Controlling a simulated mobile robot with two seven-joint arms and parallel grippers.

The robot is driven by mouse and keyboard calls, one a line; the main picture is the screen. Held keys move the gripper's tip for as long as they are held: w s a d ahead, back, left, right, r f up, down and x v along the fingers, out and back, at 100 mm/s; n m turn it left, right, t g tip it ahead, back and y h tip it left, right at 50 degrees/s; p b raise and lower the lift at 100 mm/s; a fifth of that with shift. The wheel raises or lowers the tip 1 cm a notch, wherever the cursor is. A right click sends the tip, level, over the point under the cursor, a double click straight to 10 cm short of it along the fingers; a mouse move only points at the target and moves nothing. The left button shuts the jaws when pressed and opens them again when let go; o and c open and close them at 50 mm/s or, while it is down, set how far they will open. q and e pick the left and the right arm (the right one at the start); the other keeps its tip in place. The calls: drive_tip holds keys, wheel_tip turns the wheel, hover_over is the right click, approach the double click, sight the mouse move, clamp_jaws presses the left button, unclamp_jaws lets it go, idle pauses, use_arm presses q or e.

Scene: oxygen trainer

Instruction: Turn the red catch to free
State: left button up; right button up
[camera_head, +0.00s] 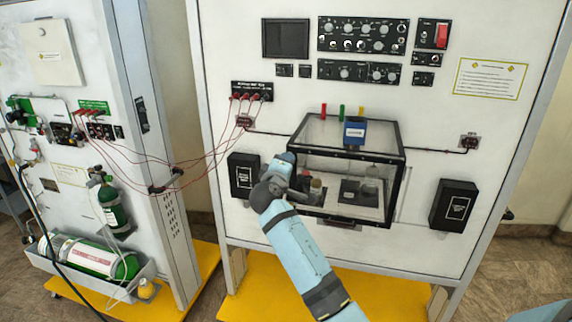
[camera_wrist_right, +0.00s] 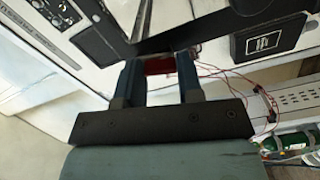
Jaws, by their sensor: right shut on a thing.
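The red catch (camera_wrist_right: 158,66) shows as a small red patch between my right fingers in the right wrist view. My right gripper (camera_wrist_right: 158,80) is shut on it, with one dark blue finger on each side. In the head view the right gripper (camera_head: 287,160) is at the left front edge of the clear-walled case (camera_head: 345,133). It hides the catch there, so I cannot tell which way the catch is turned. My left gripper is not in view.
The case is mounted on a white panel (camera_head: 230,50) with black boxes (camera_head: 455,205) on both sides. Red wires (camera_head: 205,155) run from the panel to the left-hand stand. A green cylinder (camera_head: 112,212) hangs on that stand. The yellow base (camera_head: 270,300) lies below.

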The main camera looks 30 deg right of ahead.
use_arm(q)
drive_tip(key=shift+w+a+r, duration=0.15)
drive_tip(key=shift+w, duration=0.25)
use_arm(e)
drive_tip(key=n, duration=0.2)
drive_tip(key=shift+n, duration=0.3)
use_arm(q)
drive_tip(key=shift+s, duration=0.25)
use_arm(e)
drive_tip(key=o, duration=0.9)
drive_tip(key=shift+o, duration=0.2)
